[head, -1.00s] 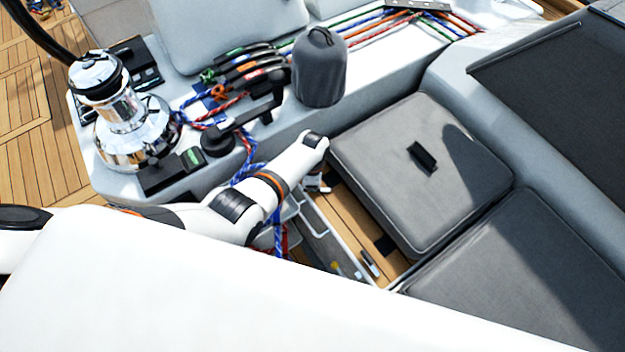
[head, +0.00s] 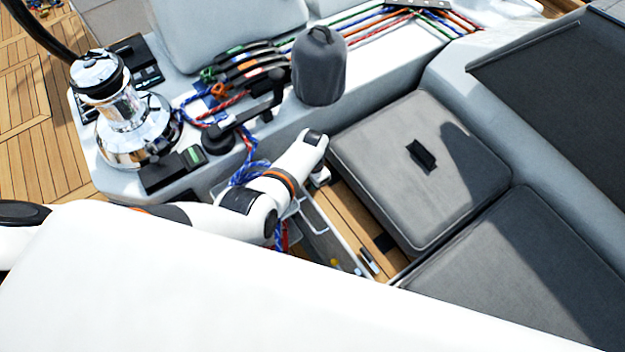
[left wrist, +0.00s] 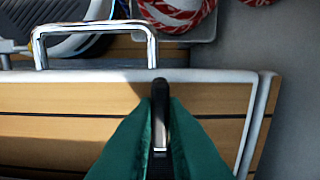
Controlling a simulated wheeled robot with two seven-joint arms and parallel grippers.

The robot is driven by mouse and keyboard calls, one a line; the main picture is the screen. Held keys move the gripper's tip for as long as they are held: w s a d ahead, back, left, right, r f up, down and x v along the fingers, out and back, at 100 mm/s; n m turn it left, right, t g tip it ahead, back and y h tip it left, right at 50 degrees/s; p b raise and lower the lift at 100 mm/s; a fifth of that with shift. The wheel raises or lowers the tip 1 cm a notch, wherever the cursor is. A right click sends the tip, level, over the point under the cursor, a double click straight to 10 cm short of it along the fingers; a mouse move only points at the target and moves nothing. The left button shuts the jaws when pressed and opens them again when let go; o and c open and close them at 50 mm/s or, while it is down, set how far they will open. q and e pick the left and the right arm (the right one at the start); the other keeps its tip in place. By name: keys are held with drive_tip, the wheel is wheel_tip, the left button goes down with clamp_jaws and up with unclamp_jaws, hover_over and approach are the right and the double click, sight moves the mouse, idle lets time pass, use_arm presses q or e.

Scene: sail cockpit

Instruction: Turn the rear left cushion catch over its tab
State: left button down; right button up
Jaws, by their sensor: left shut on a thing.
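In the left wrist view, the green fingers of my left gripper (left wrist: 160,124) are shut on a narrow dark upright piece with a rounded, shiny top, which looks like the catch (left wrist: 160,92). It stands at the pale edge of a wooden-slatted panel. The fingers hide its lower part, and I cannot make out its tab or which way it is turned. In the head view my left gripper (head: 320,178) is a small pale shape beside the near left edge of the grey cushion (head: 400,150); its fingertips and the catch are hidden there. My right gripper is not in view.
A metal loop handle (left wrist: 95,32) stands just beyond the panel edge, left of the fingers. Coiled red-and-white rope (left wrist: 180,14) lies beyond. In the head view, a winch (head: 122,120) and a grey covered drum (head: 320,68) stand on the white ledge. A second cushion (head: 520,270) lies nearer.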

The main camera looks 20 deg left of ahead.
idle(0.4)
use_arm(q)
drive_tip(key=c, duration=1.5)
unclamp_jaws()
wheel_tip(320, 180, up, 12)
drive_tip(key=p, duration=1.1)
drive_tip(key=shift+p, duration=0.35)
